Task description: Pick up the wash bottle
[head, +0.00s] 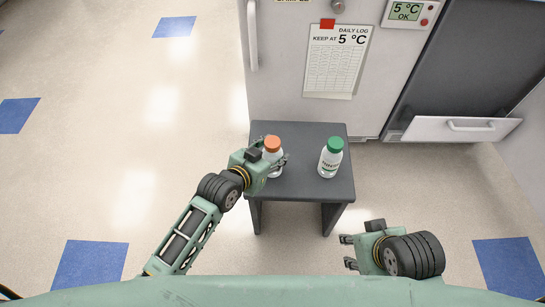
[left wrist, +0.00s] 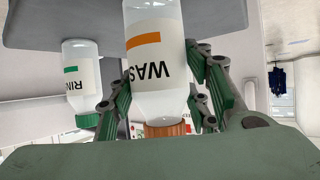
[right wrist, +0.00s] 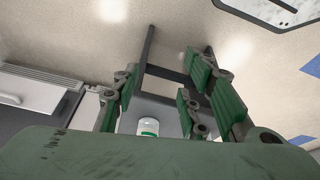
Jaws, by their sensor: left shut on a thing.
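The wash bottle (head: 273,146) is white with an orange cap and stands at the left part of a small dark grey table (head: 310,190). In the left wrist view the bottle (left wrist: 150,50) shows upside down, with an orange stripe and the letters "WAS". My left gripper (head: 277,163) is shut on it, a finger on each side. The gripper hides part of the bottle in the head view. My right gripper (head: 346,251) is open and empty, in front of the table at the right; its fingers (right wrist: 165,95) stand apart in the right wrist view.
A rinse bottle (head: 330,160) with a green cap stands on the table to the right of the wash bottle. A fridge (head: 285,70) with a daily log sheet (head: 337,60) is behind the table. An open drawer (head: 460,129) juts out at the right. The floor at the left is clear.

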